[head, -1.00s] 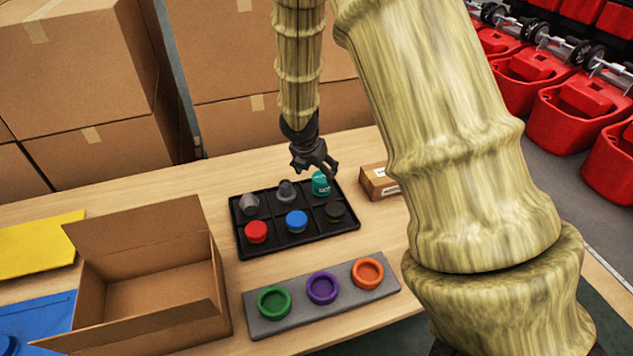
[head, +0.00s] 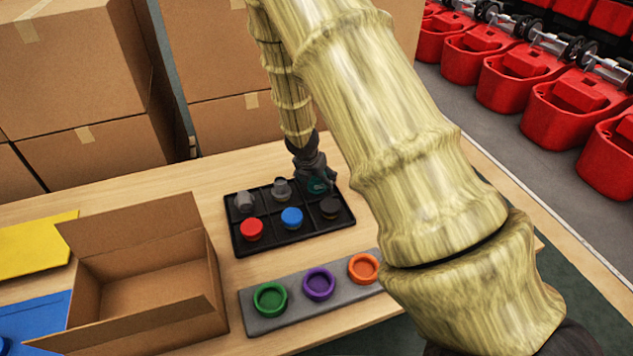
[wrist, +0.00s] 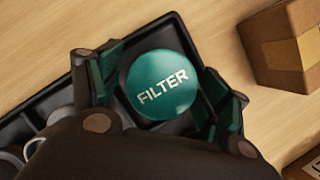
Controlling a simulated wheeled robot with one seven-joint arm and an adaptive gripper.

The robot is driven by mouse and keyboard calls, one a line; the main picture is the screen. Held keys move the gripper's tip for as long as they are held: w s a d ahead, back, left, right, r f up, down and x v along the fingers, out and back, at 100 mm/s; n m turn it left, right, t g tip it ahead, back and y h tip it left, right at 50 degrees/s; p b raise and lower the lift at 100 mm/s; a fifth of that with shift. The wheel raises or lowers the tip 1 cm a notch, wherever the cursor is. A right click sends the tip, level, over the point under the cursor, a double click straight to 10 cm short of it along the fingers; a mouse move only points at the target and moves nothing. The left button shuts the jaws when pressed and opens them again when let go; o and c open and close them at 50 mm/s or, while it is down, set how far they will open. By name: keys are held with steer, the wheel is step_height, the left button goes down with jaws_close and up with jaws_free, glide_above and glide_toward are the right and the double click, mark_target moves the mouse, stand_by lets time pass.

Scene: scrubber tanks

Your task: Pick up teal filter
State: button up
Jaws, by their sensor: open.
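The teal filter (wrist: 162,85) stands in the back right compartment of the black tray (wrist: 45,98), its round top marked FILTER. In the head view the filter (head: 318,185) is mostly hidden behind my gripper (head: 318,178). In the wrist view my gripper (wrist: 165,100) is open, with one finger on each side of the filter. The fingers are around it; whether they touch it I cannot tell. The black tray also shows in the head view (head: 268,234).
The tray also holds a red cap (head: 251,229), a blue cap (head: 291,217), a dark one (head: 330,208) and two grey parts. A small cardboard box (wrist: 285,45) stands beside the tray. An open carton (head: 150,310) and a grey ring holder (head: 290,322) are nearer.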

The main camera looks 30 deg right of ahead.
steer(key=shift+w+d+f, duration=0.1)
steer(key=shift+f, duration=0.15)
steer(key=c, duration=1.1)
steer(key=shift+r, duration=0.15)
